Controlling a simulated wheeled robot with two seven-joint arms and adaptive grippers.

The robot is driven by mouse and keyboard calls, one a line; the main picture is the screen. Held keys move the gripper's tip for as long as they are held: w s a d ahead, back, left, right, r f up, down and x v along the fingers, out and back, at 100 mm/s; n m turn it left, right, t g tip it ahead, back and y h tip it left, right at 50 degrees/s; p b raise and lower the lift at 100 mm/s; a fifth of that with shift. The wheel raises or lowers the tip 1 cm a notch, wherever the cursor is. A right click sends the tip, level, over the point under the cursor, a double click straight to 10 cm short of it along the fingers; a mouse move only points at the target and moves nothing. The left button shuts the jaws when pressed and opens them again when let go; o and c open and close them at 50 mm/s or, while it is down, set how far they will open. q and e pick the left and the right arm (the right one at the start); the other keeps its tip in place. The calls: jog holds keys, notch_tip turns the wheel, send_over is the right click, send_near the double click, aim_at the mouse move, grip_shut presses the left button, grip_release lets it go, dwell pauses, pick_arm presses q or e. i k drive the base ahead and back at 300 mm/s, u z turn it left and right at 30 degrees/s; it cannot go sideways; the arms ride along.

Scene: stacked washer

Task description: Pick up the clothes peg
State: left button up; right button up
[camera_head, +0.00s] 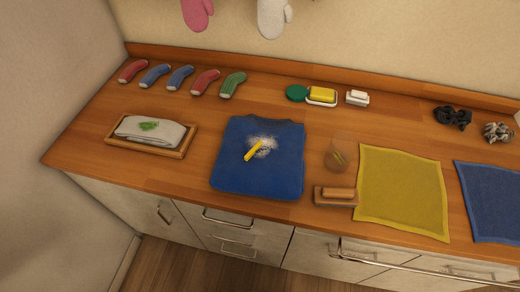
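A small, narrow yellow thing (254,150) lies aslant on a folded blue shirt (230,175) in the middle of the counter. It looks like the clothes peg, but it is too small to be certain. A whitish patch (264,142) marks the shirt beside and under it. A clear glass (337,157) to the right holds something small and greenish-yellow that I cannot make out. Neither of my grippers is in view.
A tray (110,142) with a folded grey cloth stands left on the wooden counter (185,205). A wooden brush (335,196) and a yellow cloth (402,190) lie right. Several socks (180,77) and a soap dish (322,97) lie behind. Bare counter surrounds the shirt.

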aim_at(252, 151)
jog(key=k, duration=1.3)
jog(key=u, duration=0.45)
jog(key=i, duration=0.75)
jog(key=u, duration=0.1)
